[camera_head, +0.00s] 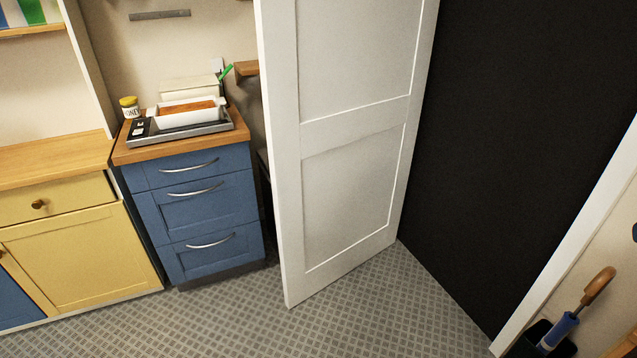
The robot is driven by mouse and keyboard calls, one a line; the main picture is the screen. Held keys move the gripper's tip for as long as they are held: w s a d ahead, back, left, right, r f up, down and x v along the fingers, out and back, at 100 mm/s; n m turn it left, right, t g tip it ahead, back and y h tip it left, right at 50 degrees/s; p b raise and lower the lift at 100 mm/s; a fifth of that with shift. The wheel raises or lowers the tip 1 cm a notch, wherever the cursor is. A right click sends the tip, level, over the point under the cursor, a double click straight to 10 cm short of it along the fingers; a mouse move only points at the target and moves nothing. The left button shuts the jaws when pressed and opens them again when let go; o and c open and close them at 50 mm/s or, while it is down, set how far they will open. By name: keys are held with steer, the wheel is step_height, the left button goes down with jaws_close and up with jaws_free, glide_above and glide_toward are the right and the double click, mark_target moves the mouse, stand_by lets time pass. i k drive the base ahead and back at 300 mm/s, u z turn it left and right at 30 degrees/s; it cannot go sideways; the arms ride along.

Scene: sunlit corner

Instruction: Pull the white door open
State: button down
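The white door (350,145) stands open in the middle of the head view. It is a tall panelled door, and its near free edge reaches down to the floor at the centre. Its far side meets the dark doorway (510,140) on the right. No handle shows on the part of the door in view, and its top is cut off. My gripper is not in this view.
Blue drawers (203,212) with a scale (180,130) and a loaf tin (188,112) on top stand left of the door. A yellow cabinet (82,259) is further left. An umbrella (563,328) stands at the lower right. The patterned floor (380,310) is clear.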

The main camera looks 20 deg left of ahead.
mark_target(344, 82)
steer(key=u, duration=0.65)
steer(key=i, duration=0.15)
steer(key=z, duration=2.8)
steer(key=k, duration=1.8)
steer(key=u, duration=0.85)
steer(key=i, duration=0.1)
steer(key=u, duration=1.8)
